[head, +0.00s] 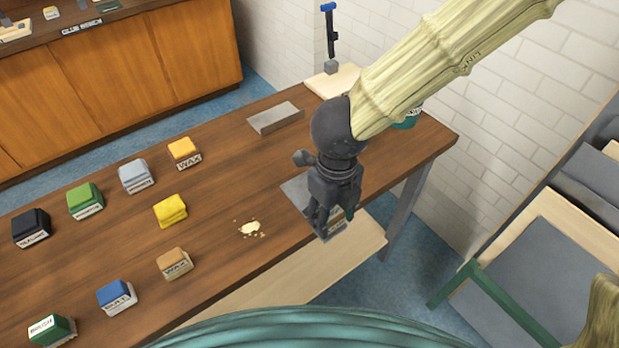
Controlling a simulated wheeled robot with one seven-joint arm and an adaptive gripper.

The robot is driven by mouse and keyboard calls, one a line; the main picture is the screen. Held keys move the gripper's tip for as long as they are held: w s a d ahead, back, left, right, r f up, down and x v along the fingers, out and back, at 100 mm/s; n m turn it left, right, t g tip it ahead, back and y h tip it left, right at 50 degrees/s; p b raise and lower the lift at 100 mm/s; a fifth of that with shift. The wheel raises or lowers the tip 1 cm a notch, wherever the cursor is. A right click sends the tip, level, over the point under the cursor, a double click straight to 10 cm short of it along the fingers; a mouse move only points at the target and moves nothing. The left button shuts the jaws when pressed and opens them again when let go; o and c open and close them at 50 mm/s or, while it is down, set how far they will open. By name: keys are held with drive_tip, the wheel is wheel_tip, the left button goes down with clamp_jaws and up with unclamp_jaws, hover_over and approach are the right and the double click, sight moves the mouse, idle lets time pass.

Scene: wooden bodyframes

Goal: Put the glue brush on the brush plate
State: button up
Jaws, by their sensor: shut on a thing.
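My gripper (327,226) is at the front edge of the wooden workbench, right of centre, pointing down. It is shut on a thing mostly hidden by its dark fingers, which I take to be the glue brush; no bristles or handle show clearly. A flat grey plate (297,190) with a label at its near end lies under and beside the gripper, seemingly the brush plate. The gripper covers much of it. I cannot tell whether the held thing touches the plate.
A teal pot (407,121) is partly hidden by my arm. A tool (330,40) stands at the back. Crumbs (250,229) lie left of the gripper.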

drive_tip(key=shift+w+a+f+p, duration=0.75)
drive_tip(key=shift+w+p, duration=0.35)
drive_tip(key=shift+w, duration=1.45)
drive_tip(key=shift+w+a+f+p, duration=0.7)
drive_tip(key=shift+w+f+p, duration=0.3)
drive_tip(key=shift+w, duration=1.55)
drive_tip(key=shift+w+a+f+p, duration=0.7)
drive_tip(key=shift+w+p, duration=0.45)
drive_tip(key=shift+w, duration=1.4)
drive_tip(key=shift+f, duration=0.2)
drive_tip(key=o, duration=0.9)
drive_tip(key=shift+r, duration=0.15)
wheel_tip(320, 180, up, 12)
drive_tip(key=b, duration=0.2)
